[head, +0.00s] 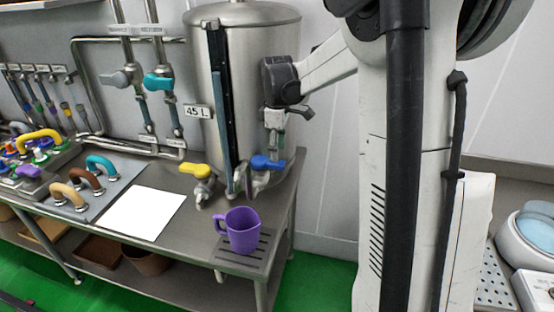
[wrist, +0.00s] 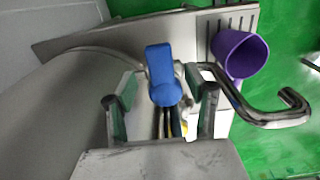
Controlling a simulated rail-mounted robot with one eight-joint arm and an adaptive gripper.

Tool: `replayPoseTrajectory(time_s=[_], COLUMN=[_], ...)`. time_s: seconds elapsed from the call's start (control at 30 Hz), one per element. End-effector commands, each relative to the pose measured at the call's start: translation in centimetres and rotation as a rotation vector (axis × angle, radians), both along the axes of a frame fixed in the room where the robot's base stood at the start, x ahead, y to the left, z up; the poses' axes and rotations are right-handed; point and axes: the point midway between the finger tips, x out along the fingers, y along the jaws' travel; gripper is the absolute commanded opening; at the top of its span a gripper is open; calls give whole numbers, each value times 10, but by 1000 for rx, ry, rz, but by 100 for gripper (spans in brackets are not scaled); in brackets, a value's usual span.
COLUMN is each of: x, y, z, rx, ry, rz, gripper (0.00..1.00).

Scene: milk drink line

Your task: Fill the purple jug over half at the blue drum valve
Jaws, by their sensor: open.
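The purple jug (head: 242,231) stands upright on the slotted drip grate (head: 226,258) at the bench's front corner, its handle to the left. Only purple shows inside it. It also shows at the upper right in the wrist view (wrist: 240,52). The blue valve handle (head: 268,163) is low on the steel drum (head: 245,50). My gripper (head: 274,143) points down just above this handle. In the wrist view my open fingers (wrist: 162,84) lie either side of the blue handle (wrist: 160,72), with gaps visible. Whether they touch it cannot be told.
A yellow-handled valve (head: 195,170) is left of the blue one. A curved metal pipe (wrist: 268,119) runs right of my fingers in the wrist view. A white sheet (head: 142,212) lies on the bench, with coloured handles (head: 100,165) farther left.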

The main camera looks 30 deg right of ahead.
Motion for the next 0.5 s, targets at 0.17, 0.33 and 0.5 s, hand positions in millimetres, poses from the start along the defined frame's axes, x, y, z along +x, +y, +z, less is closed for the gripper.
replayPoseTrajectory(time_s=[0.17, 0.33, 0.5], x=[0, 0, 0], y=[0, 0, 0], z=[-26, -40, -43], rx=[0, 0, 0], ry=[0, 0, 0], rz=[0, 0, 0], gripper=[49, 49, 49])
